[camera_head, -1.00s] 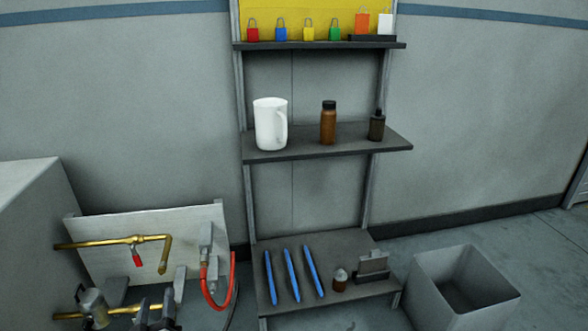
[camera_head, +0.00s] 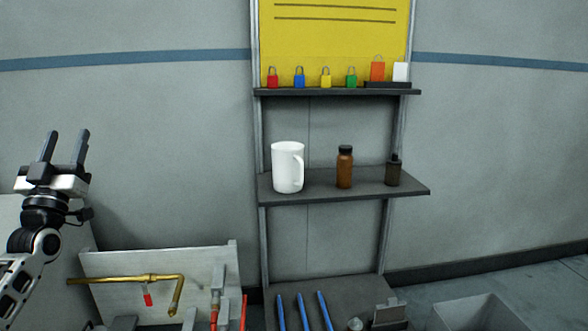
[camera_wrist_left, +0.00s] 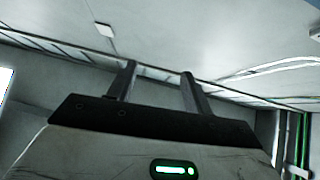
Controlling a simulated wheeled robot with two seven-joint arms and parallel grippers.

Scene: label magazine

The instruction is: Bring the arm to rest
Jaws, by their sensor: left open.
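My left gripper (camera_head: 63,148) is raised at the left side of the head view, with its two dark fingers pointing up. The fingers are apart and nothing is between them. In the left wrist view the same gripper (camera_wrist_left: 158,82) points at the upper wall and ceiling, its jaws empty. It is left of the shelf rack and above the white panel, touching neither as far as I can see. My right gripper is not in view.
A shelf rack (camera_head: 345,190) holds a white jug (camera_head: 288,167), a brown bottle (camera_head: 345,167) and a dark bottle (camera_head: 393,171). Several coloured padlocks (camera_head: 299,78) stand above. A white panel (camera_head: 110,267) with brass pipe (camera_head: 130,280) is low left. A grey bin (camera_head: 480,314) is low right.

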